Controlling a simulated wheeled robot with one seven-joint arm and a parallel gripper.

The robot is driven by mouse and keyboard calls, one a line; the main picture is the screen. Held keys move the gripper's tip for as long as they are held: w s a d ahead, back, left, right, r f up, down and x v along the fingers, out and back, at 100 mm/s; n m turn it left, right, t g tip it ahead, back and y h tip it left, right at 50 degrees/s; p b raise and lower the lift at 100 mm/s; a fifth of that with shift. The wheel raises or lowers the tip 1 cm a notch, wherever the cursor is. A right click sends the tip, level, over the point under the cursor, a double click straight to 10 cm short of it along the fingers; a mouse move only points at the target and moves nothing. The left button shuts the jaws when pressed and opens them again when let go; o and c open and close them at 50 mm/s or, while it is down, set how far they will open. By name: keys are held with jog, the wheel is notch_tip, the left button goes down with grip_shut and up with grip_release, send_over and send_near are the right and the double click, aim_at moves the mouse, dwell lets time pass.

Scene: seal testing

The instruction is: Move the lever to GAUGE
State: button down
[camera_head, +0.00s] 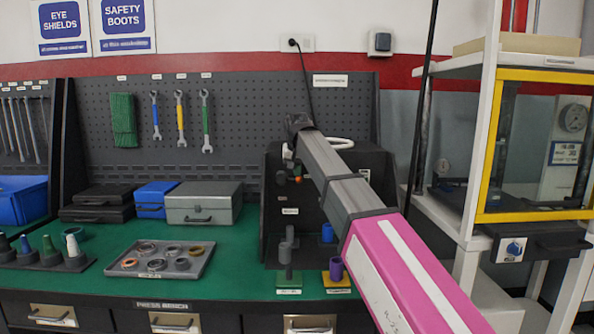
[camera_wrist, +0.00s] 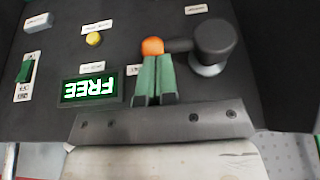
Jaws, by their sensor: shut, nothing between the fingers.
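The lever (camera_wrist: 181,45) has an orange ball knob (camera_wrist: 152,46) and extends left from a dark round hub (camera_wrist: 211,48) in the wrist view. My gripper (camera_wrist: 153,58) is shut, with its green-grey fingertips right at the knob; nothing is held between them. Whether they touch the knob, I cannot tell. A lit green display (camera_wrist: 91,89) reads FREE, upside down in this view. Small white labels around the lever are too small to read. In the head view the orange knob (camera_head: 298,180) shows at the dark test panel (camera_head: 370,180), and my arm hides part of that panel.
A yellow button (camera_wrist: 94,39) and a green switch (camera_wrist: 25,69) sit on the panel near the lever. Below it, short posts stand on the green bench (camera_head: 225,262). A tray of rings (camera_head: 193,268) lies left. A yellow-framed cabinet (camera_head: 480,150) stands right.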

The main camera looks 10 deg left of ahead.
jog(key=shift+d+f+y, duration=0.2)
jog(key=shift+f+y, duration=0.15)
jog(key=shift+y, duration=0.25)
notch_tip(320, 180, down, 7)
jog(key=m+y, duration=0.1)
jog(key=y, duration=0.2)
jog(key=m+g+y, duration=0.1)
jog(key=y, duration=0.3)
jog(key=g+y, duration=0.1)
jog(key=y, duration=0.2)
jog(key=shift+d+m+y, duration=0.1)
jog(key=shift+m+y, duration=0.3)
jog(key=shift+a+f+m+y, duration=0.2)
jog(key=shift+a+f+y, duration=0.05)
jog(key=shift+y, duration=0.35)
jog(key=shift+a+f+m+y, duration=0.2)
jog(key=shift+a+f+y, duration=0.05)
jog(key=shift+y, duration=0.35)
jog(key=shift+s+a+f, duration=0.2)
jog(key=shift+a+f, duration=0.25)
jog(key=shift+a, duration=0.15)
jog(key=shift+a+f, duration=0.1)
